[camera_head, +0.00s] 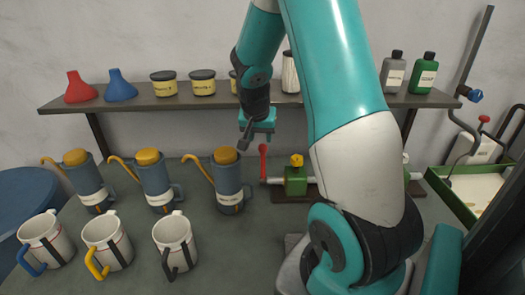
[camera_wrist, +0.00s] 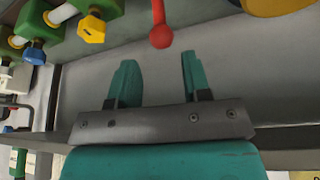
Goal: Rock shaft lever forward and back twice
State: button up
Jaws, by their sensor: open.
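A lever with a red ball knob (camera_head: 263,149) stands at the left end of a pale shaft (camera_head: 274,181) on a bench-mounted device with a green block (camera_head: 296,181) and a yellow knob. My gripper (camera_head: 257,135) is above and slightly left of the lever, open and empty. In the wrist view the red lever knob (camera_wrist: 160,37) lies beyond and between the two teal fingertips (camera_wrist: 158,62), apart from them. The shaft's right part is hidden behind my arm in the head view.
Blue oil cans with orange caps (camera_head: 228,175) and several mugs (camera_head: 175,242) stand left of the lever. A shelf (camera_head: 130,104) with funnels, tins and bottles runs behind my gripper. A green tray (camera_head: 470,200) is at right.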

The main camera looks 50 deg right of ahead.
aim_at(262, 149)
jog(key=p+x, duration=0.2)
jog(key=x, duration=0.7)
jog(key=shift+f, duration=0.3)
jog(key=shift+c, duration=0.2)
grip_shut()
jog(key=shift+a, duration=0.1)
